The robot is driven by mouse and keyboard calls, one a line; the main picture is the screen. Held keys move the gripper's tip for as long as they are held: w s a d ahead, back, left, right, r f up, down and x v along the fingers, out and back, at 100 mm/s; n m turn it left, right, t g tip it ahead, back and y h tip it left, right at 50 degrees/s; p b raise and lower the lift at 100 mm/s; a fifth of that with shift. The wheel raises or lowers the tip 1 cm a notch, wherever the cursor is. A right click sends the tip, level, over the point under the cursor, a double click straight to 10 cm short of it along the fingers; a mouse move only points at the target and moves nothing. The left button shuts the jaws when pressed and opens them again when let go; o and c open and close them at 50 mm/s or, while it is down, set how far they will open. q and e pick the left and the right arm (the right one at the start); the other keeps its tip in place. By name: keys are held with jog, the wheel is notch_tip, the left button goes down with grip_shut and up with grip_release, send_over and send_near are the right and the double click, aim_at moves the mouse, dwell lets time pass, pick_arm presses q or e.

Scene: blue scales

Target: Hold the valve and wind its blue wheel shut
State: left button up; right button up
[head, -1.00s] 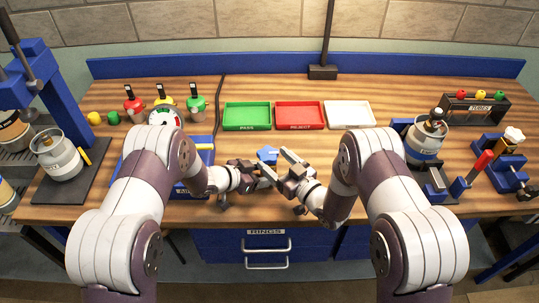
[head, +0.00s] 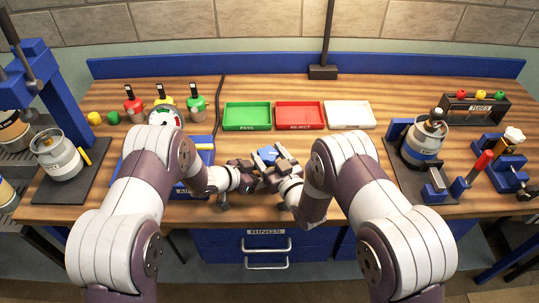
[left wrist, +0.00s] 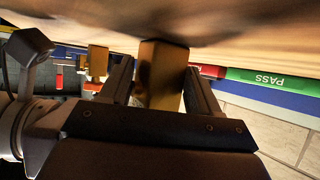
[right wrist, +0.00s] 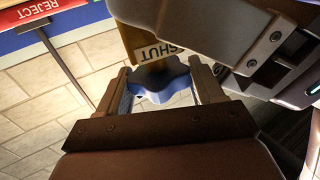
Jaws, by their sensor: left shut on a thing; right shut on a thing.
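The valve's brass body (left wrist: 160,75) is between the two fingers of my left gripper (left wrist: 160,92) in the left wrist view; the gripper is shut on it. The blue wheel (right wrist: 160,78) is lobed and sits between the fingers of my right gripper (right wrist: 160,90) in the right wrist view; that gripper is shut on it. A tag reading SHUT (right wrist: 155,52) shows beside the wheel. In the head view my left gripper (head: 246,176) and right gripper (head: 277,172) meet above the front middle of the bench, with the blue wheel (head: 267,154) partly hidden by the right one.
A green PASS tray (head: 247,116), a red REJECT tray (head: 300,116) and a white tray (head: 349,115) stand behind the grippers. Gas cylinders stand on the left (head: 57,155) and right (head: 424,138). A blue-based gauge unit (head: 205,157) is partly behind my left arm. The bench between is clear.

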jog(key=shift+m+t+h, duration=0.3)
jog(key=shift+m+h, duration=0.1)
jog(key=shift+h, duration=0.2)
jog(key=o, duration=0.7)
jog(key=shift+s, duration=0.1)
